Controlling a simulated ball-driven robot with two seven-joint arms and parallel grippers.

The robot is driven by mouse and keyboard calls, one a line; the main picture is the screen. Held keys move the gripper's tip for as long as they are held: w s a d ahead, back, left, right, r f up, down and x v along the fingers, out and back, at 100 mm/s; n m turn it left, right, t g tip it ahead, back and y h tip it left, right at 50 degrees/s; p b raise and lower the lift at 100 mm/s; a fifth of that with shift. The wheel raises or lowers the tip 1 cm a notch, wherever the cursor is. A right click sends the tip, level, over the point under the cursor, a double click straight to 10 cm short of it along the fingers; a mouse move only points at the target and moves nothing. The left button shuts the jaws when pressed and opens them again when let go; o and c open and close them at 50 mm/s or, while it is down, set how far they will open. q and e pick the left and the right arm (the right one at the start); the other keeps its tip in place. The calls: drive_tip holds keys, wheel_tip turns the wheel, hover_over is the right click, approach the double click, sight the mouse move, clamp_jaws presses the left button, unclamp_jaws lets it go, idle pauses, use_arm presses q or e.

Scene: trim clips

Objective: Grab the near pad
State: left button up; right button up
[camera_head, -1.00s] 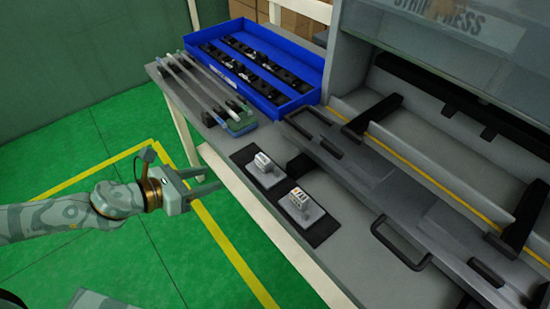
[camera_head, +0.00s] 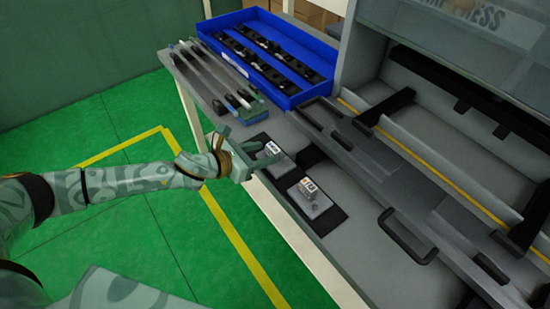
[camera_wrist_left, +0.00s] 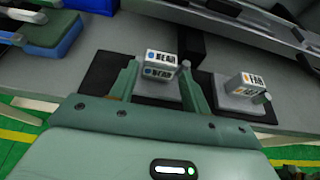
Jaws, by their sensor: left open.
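The near pad is a small grey piece with a white block marked NEAR; it sits on a black mat (camera_head: 289,172) and shows in the head view (camera_head: 273,149) and the left wrist view (camera_wrist_left: 159,63). A similar pad marked FAR (camera_head: 308,187) stands nearer the bottom of the head view, and right in the wrist view (camera_wrist_left: 244,84). My left gripper (camera_head: 265,151) is open, its fingers pointing at the near pad. In the wrist view the NEAR block shows between the fingertips (camera_wrist_left: 160,70); I cannot tell how far the fingers reach around it. My right gripper is out of view.
A blue tray (camera_head: 326,49) with dark clips stands at the back of the grey bench. Long strips lie beside it, ending in a green and blue block (camera_wrist_left: 50,30). A press with black handles (camera_head: 405,238) fills the right. Green floor lies left of the bench.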

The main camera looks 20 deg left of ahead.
use_arm(q)
drive_tip(key=x, duration=0.2)
drive_tip(key=shift+w+d+f, duration=0.15)
drive_tip(key=shift+w+f, duration=0.05)
drive_tip(key=shift+w, duration=0.05)
drive_tip(key=shift+s+r, duration=0.1)
drive_tip(key=shift+c, duration=0.4)
drive_tip(key=c, duration=0.6)
